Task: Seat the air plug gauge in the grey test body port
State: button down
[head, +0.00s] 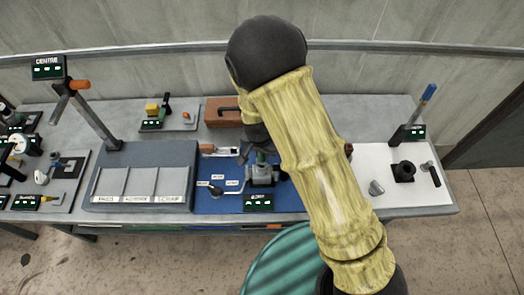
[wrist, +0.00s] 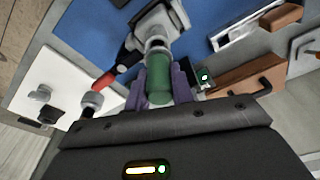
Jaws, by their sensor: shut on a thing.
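The air plug gauge shows as a green cylindrical handle (wrist: 158,82) with a metal collar in the wrist view. My gripper (wrist: 159,92) is shut on it, with a purple finger on each side. The grey test body (wrist: 160,22) lies just beyond the collar on the blue mat. In the head view the grey test body (head: 263,176) stands on the mat, with the green handle (head: 262,157) upright above it. The port is hidden, so I cannot tell how deep the gauge sits. My arm covers much of the gripper in the head view.
A blue mat (head: 207,204) carries small labels and a white-faced instrument (head: 221,150). A sloped grey bin (head: 130,158) stands to the left. A brown box (head: 213,113) is behind. A white mat (head: 410,203) with a black fixture (head: 404,172) lies right.

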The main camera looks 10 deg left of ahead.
jog(key=shift+f+b, duration=1)
jog(key=shift+f, duration=0.45)
jog(key=c, duration=1.1)
grip_release()
jog(key=s+r+b, duration=0.1)
jog(key=r, duration=0.4)
jog(key=r+b, duration=0.1)
jog(key=r, duration=0.5)
jog(key=s+r+b, duration=0.1)
jog(key=r, duration=0.5)
jog(key=shift+s+a+r, duration=0.15)
jog(key=shift+s+a, duration=0.05)
jog(key=shift+s, duration=0.1)
